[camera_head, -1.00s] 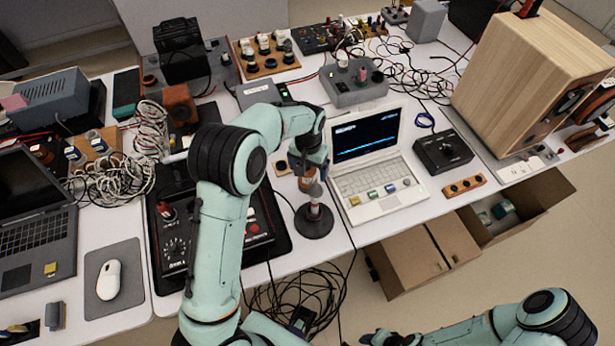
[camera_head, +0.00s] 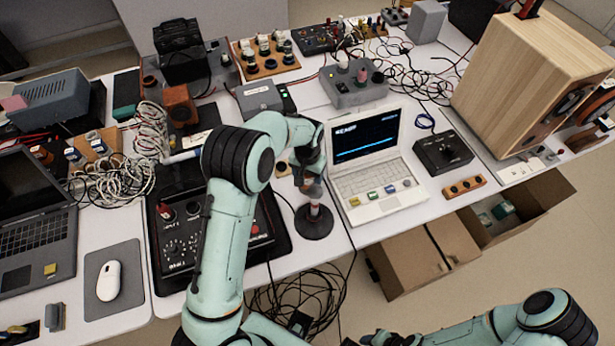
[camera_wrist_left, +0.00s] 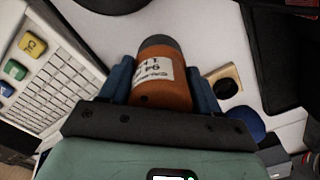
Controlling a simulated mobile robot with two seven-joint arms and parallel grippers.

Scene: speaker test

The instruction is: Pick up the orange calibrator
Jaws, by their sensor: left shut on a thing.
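The orange calibrator (camera_wrist_left: 172,95) is a cylinder with a dark grey end and a white printed label. In the left wrist view it sits between the two blue fingers of my left gripper (camera_wrist_left: 160,82), which is shut on it. In the head view my left gripper (camera_head: 311,186) is over the table, left of the white laptop and close to a round black stand (camera_head: 312,223). My arm and fingers hide most of the calibrator there. My right gripper (camera_head: 386,338) is at the bottom edge, off the table, and its jaws are unclear.
The white laptop (camera_head: 372,184) is just right of my left gripper. A black control panel (camera_head: 182,240) lies under my left arm. A wooden speaker box (camera_head: 525,80) stands at the right. Cables and several devices crowd the back. Cardboard boxes (camera_head: 410,262) are below the front edge.

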